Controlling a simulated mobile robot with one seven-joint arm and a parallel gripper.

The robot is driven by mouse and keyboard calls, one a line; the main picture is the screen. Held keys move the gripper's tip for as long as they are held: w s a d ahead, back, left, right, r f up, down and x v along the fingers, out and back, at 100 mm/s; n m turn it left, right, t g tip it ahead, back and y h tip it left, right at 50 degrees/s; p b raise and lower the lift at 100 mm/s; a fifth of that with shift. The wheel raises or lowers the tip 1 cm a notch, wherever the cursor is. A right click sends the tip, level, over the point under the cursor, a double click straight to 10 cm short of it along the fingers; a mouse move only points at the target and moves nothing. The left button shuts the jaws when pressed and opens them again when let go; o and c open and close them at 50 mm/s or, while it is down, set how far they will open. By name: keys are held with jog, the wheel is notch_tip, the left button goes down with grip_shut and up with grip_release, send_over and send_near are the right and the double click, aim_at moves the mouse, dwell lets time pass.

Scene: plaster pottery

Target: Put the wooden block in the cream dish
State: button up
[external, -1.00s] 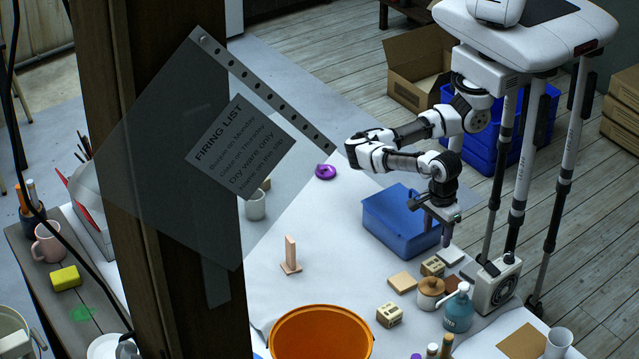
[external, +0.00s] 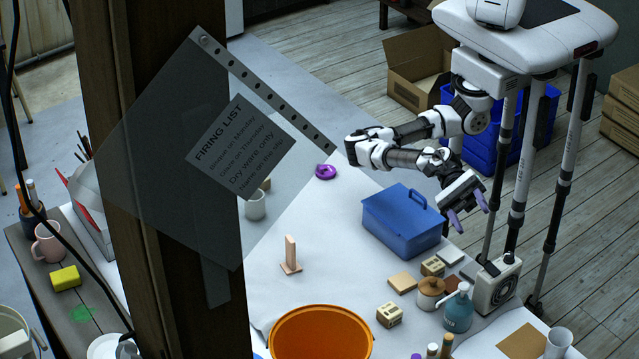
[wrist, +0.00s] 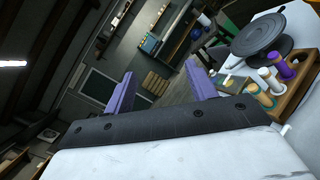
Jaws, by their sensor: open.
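Two small pale wooden blocks with dark marks stand on the white table in the external view: one near the orange basin (external: 389,315), the other (external: 432,266) beside the lidded jar. I cannot tell which is the task's block. No cream dish is clear to me; a whitish plate (external: 103,348) shows partly at the lower left, cut by the frame and post.
A blue lidded box (external: 402,222), orange basin (external: 320,318), lidded jar (external: 430,292), teal bottle (external: 458,310) and upright wooden piece (external: 290,256) stand on the table. A post and translucent sign (external: 240,150) hide part of it. The table's middle is fairly clear.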

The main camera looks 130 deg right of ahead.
jog(key=s+r+n+g+y, duration=0.4)
jog(key=s+r+n+y, duration=0.1)
jog(key=s+r+n, duration=0.15)
jog(key=s+d+f+n+g+h, duration=0.1)
jog(key=s+f+n+g+h, duration=0.2)
jog(key=s+n+g, duration=0.6)
jog(key=s+d+f+n+g+h, duration=0.1)
jog(key=s+f+n+g+h, duration=0.2)
jog(key=s+n+g, duration=0.65)
jog(key=n+t+h+b, duration=0.1)
jog(key=n+t+h, duration=0.6)
jog(key=t+h, duration=0.8)
send_over(434, 264)
notch_tip(434, 264, down, 22)
jog(key=r+g, duration=0.1)
jog(key=shift+h, duration=0.3)
jog(key=f, duration=0.6)
jog(key=f+p, duration=0.1)
jog(key=f, duration=0.1)
jog(key=shift+s+d+f, duration=0.15)
jog(key=shift+d+f, duration=0.1)
jog(key=shift+f, duration=0.15)
jog(key=shift+a+f+p, duration=0.15)
jog(key=shift+f+p, duration=0.6)
jog(key=shift+f, duration=1.85)
